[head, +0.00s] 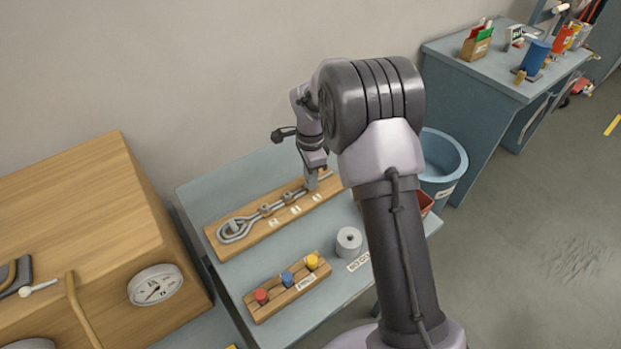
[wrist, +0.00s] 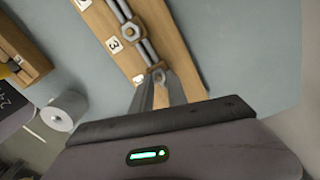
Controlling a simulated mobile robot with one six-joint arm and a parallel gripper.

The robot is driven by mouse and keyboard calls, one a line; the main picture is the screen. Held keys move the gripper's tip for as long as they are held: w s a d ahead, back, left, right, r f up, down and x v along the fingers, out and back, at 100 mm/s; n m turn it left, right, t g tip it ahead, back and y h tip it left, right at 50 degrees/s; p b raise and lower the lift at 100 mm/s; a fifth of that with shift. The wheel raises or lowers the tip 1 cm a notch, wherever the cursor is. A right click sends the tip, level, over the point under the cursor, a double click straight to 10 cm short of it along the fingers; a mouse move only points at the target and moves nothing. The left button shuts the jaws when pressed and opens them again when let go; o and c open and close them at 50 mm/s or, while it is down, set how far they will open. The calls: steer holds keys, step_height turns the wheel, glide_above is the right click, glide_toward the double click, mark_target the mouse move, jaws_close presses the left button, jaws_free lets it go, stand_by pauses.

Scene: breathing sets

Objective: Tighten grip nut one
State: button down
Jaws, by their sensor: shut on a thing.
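A wooden board (head: 225,243) on the blue-grey table carries a looped grey rope or rod (head: 232,232) and a row of metal grips with nuts. Number labels (head: 296,210) lie along its near edge. My gripper (head: 312,183) points down at the board's right end. In the wrist view my gripper (wrist: 158,84) is shut on the end nut (wrist: 157,75), which the fingers partly hide. A small label beside this nut cannot be read clearly. Another hex nut (wrist: 131,32) sits further along the board, free of the gripper.
A grey cylinder (head: 348,242) and a wooden block with red, blue and yellow knobs (head: 290,288) stand nearer on the table. A blue bin (head: 443,160) and a partly hidden red container (head: 426,203) are at the right. A large wooden box (head: 85,210) is at the left.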

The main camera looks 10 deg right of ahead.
steer(key=shift+m, duration=0.4)
steer(key=c, duration=1.3)
jaws_free()
step_height(320, 180, up, 18)
steer(key=p, duration=0.5)
steer(key=shift+f+p, duration=0.25)
steer(key=shift+p, duration=0.05)
